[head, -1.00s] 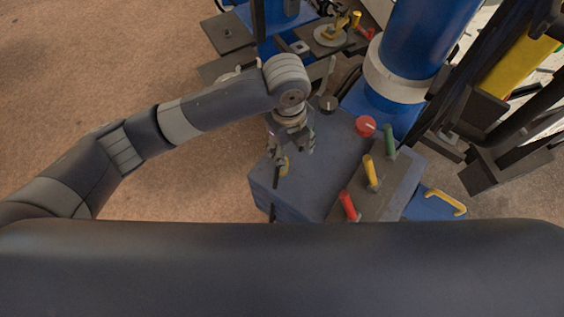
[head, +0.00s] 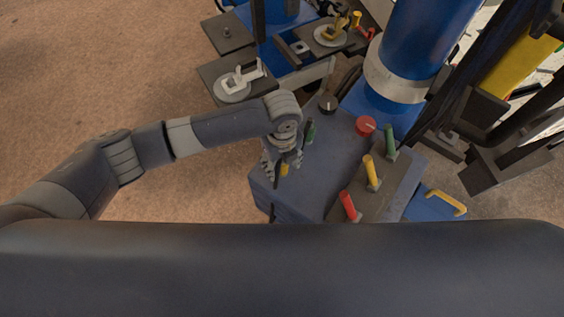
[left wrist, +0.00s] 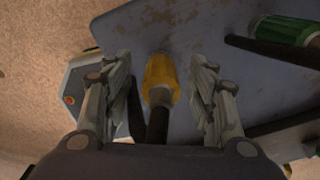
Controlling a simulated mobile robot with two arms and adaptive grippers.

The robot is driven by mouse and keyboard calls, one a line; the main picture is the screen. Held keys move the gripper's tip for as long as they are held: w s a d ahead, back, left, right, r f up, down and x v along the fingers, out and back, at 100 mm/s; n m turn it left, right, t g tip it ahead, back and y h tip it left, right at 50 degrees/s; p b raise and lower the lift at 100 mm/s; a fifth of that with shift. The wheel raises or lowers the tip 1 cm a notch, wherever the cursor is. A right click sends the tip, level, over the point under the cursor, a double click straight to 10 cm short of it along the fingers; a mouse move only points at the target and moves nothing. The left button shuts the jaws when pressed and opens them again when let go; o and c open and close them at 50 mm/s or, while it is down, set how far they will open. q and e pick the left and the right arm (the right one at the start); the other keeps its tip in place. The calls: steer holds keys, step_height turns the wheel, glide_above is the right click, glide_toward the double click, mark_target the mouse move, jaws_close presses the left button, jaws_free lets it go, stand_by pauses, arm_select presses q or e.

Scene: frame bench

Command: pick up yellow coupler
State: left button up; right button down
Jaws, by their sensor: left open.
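The yellow coupler (left wrist: 160,77) stands out in the left wrist view, with a dark shaft or hose running from its near end. It lies between the two fingers of my left gripper (left wrist: 160,95), with a gap on each side. In the head view the yellow coupler (head: 284,170) is partly hidden below my left gripper (head: 279,168), over the left part of the blue-grey bench top. My left gripper is open and empty. My right gripper is not in view.
A green coupler (left wrist: 286,31) lies to the right; it also shows in the head view (head: 311,131). A red knob (head: 366,125) and a black knob (head: 327,104) are behind. A blue column (head: 415,50) rises at the back.

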arm_select(q)
steer(key=shift+f, duration=0.35)
jaws_close()
